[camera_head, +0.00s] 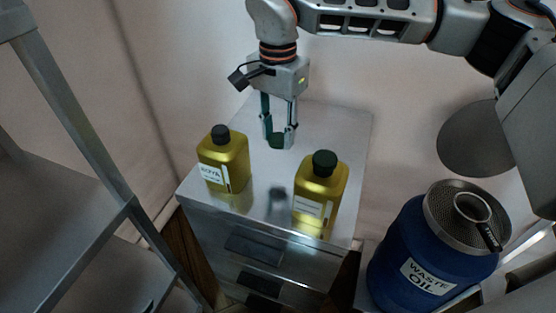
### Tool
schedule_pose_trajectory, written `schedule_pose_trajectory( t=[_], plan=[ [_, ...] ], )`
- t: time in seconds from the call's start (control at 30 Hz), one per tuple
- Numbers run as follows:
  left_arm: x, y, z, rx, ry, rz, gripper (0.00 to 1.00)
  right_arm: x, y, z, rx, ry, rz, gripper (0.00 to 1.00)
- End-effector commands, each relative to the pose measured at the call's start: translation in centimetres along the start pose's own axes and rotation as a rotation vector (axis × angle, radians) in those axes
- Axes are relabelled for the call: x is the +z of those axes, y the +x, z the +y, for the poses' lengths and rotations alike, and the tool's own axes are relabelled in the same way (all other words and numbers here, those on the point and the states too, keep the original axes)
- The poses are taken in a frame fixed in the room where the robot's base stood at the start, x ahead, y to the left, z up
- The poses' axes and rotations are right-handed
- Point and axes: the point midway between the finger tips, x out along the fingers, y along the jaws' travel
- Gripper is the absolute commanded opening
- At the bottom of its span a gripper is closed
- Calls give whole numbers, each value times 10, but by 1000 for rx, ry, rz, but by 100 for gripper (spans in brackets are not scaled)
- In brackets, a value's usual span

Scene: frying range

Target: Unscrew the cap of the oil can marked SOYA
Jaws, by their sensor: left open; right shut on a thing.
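The oil can marked SOYA (232,157) stands upright on the left part of the metal cabinet top, its white label facing front. Its dark top (220,133) is narrower than the other can's cap; I cannot tell whether it is a cap or a bare neck. My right gripper (278,138) points down behind and between the two cans, apart from both. It is shut on a small dark green piece (277,141) that looks like a cap, partly hidden by the fingers. My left gripper is not in view.
A second yellow can (322,187) with a dark green cap (325,162) stands at the front right of the cabinet top (345,130). A blue WASTE OIL drum (405,240) with a mesh strainer stands at right. A grey shelf frame is at left. The cabinet top's back is clear.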

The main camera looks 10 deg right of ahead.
Motion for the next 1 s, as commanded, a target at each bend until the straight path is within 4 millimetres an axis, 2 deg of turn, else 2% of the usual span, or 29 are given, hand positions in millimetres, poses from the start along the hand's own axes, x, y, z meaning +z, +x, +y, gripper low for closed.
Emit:
schedule_pose_trajectory(
  t=[0.03,0.17,0.47,0.7,1.0],
  plan=[
    [0,0,0,0,0,0,84,1,13,1,3,0,-4,4],
    [1,0,0,0,0,0,84,1,35,0,2,0,-3,4],
    [1,1,0,1,-1,0,84,0,56,0,0,1,-1,4],
    [1,1,0,1,-1,0,84,1,88,0,0,0,-2,4],
    [1,1,0,1,-1,0,84,0,90,0,-1,0,0,4]
  ],
)
